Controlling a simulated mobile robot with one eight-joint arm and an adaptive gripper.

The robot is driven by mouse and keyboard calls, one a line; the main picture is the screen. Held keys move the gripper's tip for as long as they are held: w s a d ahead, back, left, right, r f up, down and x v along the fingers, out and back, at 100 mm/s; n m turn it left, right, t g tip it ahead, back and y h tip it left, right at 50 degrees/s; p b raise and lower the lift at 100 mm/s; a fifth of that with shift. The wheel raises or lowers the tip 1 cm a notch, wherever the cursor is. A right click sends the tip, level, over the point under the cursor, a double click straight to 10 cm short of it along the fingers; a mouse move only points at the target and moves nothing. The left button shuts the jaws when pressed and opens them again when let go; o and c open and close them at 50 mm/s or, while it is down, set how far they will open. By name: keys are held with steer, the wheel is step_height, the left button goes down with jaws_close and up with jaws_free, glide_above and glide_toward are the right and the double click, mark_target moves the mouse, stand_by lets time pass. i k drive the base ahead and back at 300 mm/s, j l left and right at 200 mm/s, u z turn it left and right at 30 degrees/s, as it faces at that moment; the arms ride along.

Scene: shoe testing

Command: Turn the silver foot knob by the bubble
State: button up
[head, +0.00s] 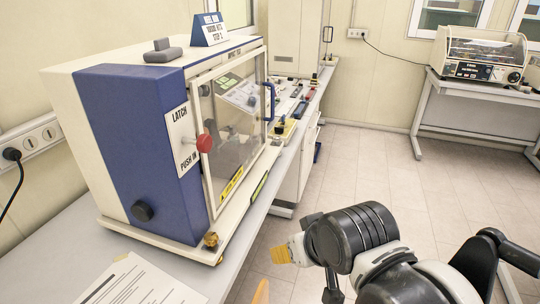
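A blue and cream test cabinet (130,140) stands on the grey bench at left, with a clear framed door marked LATCH and PUSH IN. A brass-coloured knob (211,240) sits at its front lower corner, on the base edge. I cannot make out a silver foot knob or a bubble for certain. My gripper (284,254) is at lower centre, to the right of the cabinet and apart from it, over the floor. A ridged yellow tip shows, but the rest is largely hidden behind my dark wrist, so its opening is unclear.
A red knob (204,143) sticks out by the door, and a black knob (143,211) is on the blue side. A printed sheet (140,284) lies on the bench in front. A second machine (482,55) stands at back right. The tiled floor between is clear.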

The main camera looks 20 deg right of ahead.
mark_target(276, 137)
steer(key=i+l, duration=1.1)
steer(key=i+l+u, duration=0.1)
steer(key=i+l, duration=0.95)
steer(key=l, duration=0.1)
